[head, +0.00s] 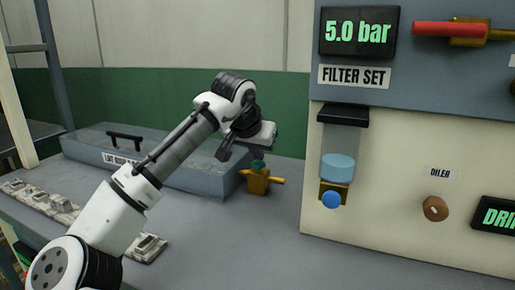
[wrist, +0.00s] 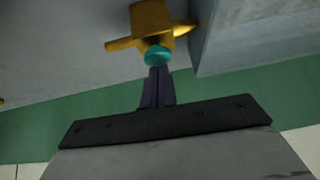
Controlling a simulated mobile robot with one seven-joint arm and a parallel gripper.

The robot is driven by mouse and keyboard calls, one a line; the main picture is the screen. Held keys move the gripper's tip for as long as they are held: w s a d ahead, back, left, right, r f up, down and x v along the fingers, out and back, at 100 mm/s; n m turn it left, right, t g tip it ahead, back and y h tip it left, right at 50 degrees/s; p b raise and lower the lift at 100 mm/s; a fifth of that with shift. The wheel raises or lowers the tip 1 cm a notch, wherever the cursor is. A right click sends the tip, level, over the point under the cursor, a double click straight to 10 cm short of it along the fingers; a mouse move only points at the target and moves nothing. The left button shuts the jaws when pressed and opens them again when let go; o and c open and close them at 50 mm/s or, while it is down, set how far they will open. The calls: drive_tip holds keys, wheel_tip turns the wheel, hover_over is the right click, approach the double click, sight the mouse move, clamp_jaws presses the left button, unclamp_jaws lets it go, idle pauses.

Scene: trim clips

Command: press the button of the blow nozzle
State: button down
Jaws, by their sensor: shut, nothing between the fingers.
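The blow nozzle (head: 258,184) is a brass-yellow body with a spout to the side, standing on the grey bench right of the middle of the bench. Its teal round button (head: 258,164) is on top. In the wrist view the nozzle (wrist: 152,18) is at the top and the button (wrist: 157,54) faces my fingers. My gripper (wrist: 157,72) is shut and empty, pointing down, with its fingertips right at the button. I cannot tell whether they touch it. In the head view the gripper hides part of the area just above the button.
A grey lidded box (head: 170,165) with a black handle stands left of and behind the nozzle. A cream panel (head: 400,200) with a filter bowl (head: 338,168) and a 5.0 bar display (head: 359,32) rises to the right. Several small clips (head: 40,197) lie along the bench's left side.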

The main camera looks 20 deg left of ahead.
drive_tip(key=shift+s+f, duration=0.2)
drive_tip(key=shift+f, duration=1)
drive_tip(key=r+p, duration=0.5)
drive_tip(key=shift+w+d+r, duration=0.15)
drive_tip(key=shift+w, duration=0.25)
drive_tip(key=v, duration=1)
drive_tip(key=shift+b, duration=0.4)
